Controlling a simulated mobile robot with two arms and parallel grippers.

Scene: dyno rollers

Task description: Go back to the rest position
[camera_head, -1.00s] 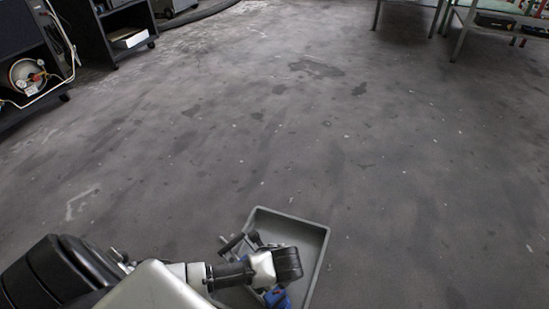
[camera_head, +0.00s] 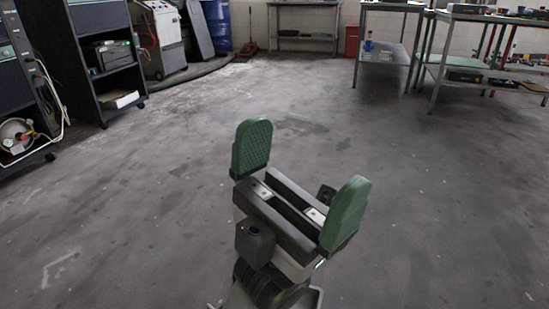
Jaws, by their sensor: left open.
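My left gripper (camera_head: 297,190) stands up at the bottom middle of the head view. Its two green padded fingers are wide apart with nothing between them. It is raised above the floor and touches nothing that I can see. A small piece of a grey tray (camera_head: 316,298) shows at the bottom edge, mostly hidden behind my left arm. My right gripper is not in view.
Dark grey stained floor (camera_head: 430,220) lies open around the gripper. A black wheeled cabinet (camera_head: 112,95) stands at the left. Metal tables (camera_head: 440,70) with items stand at the back right. A blue barrel (camera_head: 217,25) and a red bin (camera_head: 352,41) are at the back.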

